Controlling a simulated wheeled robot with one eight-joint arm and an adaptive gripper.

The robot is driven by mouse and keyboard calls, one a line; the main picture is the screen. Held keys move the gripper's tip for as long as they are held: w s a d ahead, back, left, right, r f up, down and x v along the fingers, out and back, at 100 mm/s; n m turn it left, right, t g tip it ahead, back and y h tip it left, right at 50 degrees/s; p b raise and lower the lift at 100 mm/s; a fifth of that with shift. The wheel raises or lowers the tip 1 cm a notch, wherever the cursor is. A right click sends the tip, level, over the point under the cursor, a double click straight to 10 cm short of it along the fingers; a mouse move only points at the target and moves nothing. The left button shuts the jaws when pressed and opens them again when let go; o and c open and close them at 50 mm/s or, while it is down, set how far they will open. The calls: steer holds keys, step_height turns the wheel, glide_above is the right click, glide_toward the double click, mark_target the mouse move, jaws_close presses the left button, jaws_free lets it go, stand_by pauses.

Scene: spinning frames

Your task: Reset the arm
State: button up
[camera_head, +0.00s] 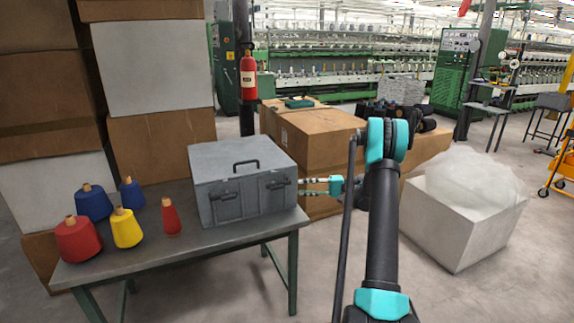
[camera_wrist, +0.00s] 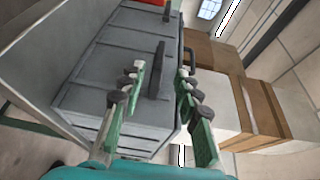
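My gripper (camera_head: 316,187) is at the right side of the grey metal toolbox (camera_head: 235,205), just beyond its right front corner in the head view. I cannot tell whether a finger touches the box.
The toolbox stands on a grey table (camera_head: 215,250) with red, blue and yellow thread cones (camera_head: 127,228) on the left. Cardboard boxes (camera_head: 320,145) stand behind my arm. A white bin (camera_head: 455,230) with clear plastic is on the right. Floor in front is open.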

steer(key=s+a+r+m+h, duration=0.1)
steer(key=s+a+h, duration=0.25)
steer(key=s, duration=0.55)
steer(key=s+a+r+h, duration=0.1)
steer(key=s+a+h, duration=0.2)
steer(key=s+h, duration=0.35)
steer(key=s+d+f+t+h, duration=0.1)
steer(key=s+d+f+h, duration=0.1)
steer(key=s, duration=0.6)
steer(key=s+d+f+n+h, duration=0.1)
steer(key=s+d+h, duration=0.2)
steer(key=s, duration=0.5)
steer(key=s+d+f+n+t+h, duration=0.1)
steer(key=s+d, duration=0.3)
steer(key=s, duration=0.5)
steer(key=shift+f+t+h, duration=0.3)
steer(key=shift+f+h, duration=0.5)
